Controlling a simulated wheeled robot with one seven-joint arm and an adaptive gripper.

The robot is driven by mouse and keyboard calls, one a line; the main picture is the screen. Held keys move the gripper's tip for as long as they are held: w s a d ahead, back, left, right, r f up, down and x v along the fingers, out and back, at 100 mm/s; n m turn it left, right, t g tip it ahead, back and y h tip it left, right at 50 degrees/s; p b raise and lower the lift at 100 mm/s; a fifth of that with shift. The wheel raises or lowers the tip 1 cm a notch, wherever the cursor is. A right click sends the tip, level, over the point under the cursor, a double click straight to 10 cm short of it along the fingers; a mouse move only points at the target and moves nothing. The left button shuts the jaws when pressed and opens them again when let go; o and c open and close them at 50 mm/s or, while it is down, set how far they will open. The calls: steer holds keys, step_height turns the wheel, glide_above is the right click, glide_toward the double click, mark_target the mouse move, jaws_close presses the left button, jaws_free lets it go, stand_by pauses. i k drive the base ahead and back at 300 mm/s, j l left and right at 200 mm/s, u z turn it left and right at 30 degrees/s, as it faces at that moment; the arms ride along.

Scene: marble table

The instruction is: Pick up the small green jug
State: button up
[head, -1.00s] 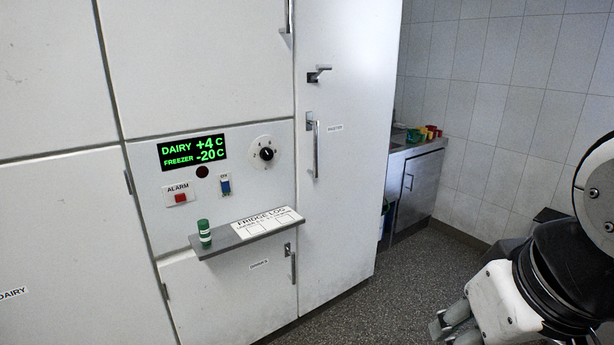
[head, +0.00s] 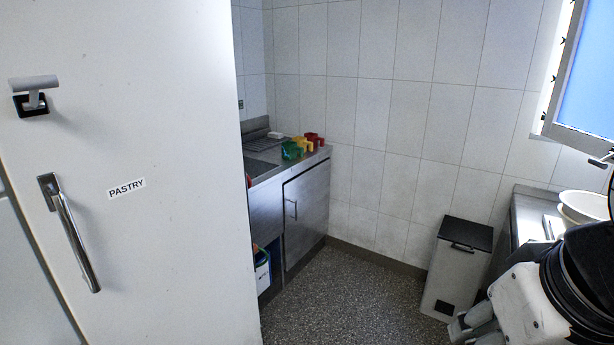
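A small green jug (head: 291,150) stands on the steel counter (head: 262,174) in the far corner, left of a yellow jug (head: 304,146) and a red jug (head: 314,139). The jugs are small in view and partly overlap. My gripper (head: 468,326) is at the lower right, low and far from the jugs. I see its grey finger parts but cannot tell whether they are apart. Nothing shows held in it.
A tall white cabinet (head: 150,250) marked PASTRY fills the left side. The speckled floor (head: 345,300) is clear toward the counter. A white bin (head: 457,270) with a dark lid stands by the tiled wall. Another counter holding white bowls (head: 583,205) is at the right.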

mark_target(289, 148)
steer(key=i, duration=2.3)
steer(key=i+u, duration=0.15)
steer(key=i, duration=0.45)
steer(key=i+l+u, duration=0.1)
steer(key=i, duration=0.5)
steer(key=i+l+u, duration=0.15)
steer(key=i, duration=0.45)
steer(key=l, duration=0.1)
